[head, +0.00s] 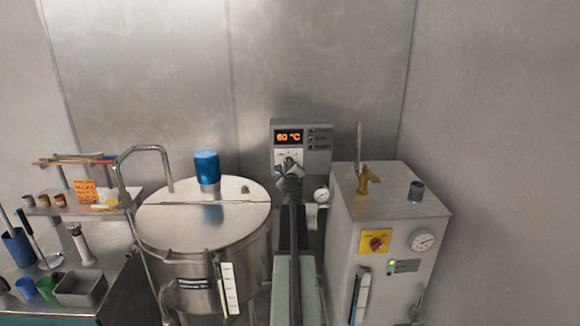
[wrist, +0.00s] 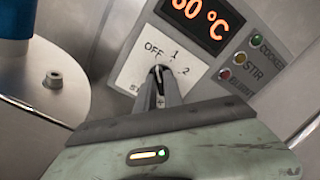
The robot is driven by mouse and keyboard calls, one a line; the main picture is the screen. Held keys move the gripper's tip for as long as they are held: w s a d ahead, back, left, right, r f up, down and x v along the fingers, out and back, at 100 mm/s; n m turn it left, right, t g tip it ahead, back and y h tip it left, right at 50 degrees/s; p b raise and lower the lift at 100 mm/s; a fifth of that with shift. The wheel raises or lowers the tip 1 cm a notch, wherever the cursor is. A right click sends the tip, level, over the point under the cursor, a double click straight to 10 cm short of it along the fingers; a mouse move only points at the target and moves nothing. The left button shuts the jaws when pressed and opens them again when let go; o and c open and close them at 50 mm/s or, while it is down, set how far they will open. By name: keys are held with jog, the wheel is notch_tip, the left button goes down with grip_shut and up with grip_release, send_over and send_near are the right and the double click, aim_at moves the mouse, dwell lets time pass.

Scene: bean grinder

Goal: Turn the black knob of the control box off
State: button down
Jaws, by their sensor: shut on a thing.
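The grey control box (head: 322,159) hangs on the back wall, with an orange display reading 60 °C. The wrist view shows its white dial plate (wrist: 135,68) marked OFF, 1 and 2. The black knob (wrist: 158,71) sits at the middle of that plate, mostly hidden by my fingers. My gripper (wrist: 160,90) is shut on the knob; in the head view my gripper (head: 289,170) covers it. I cannot tell which mark the knob points to.
A steel vat (head: 175,222) with a blue motor (head: 207,168) stands left of my arm. A grey machine (head: 400,205) with a brass tap (head: 367,179) stands close on the right. Indicator lights (wrist: 239,58) sit beside the dial plate.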

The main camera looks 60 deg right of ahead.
jog(key=shift+w+a, duration=0.1)
jog(key=shift+a, duration=0.05)
jog(key=c, duration=1.5)
grip_release()
jog(key=shift+o, duration=0.2)
jog(key=v, duration=0.7)
jog(key=shift+s+a, duration=0.25)
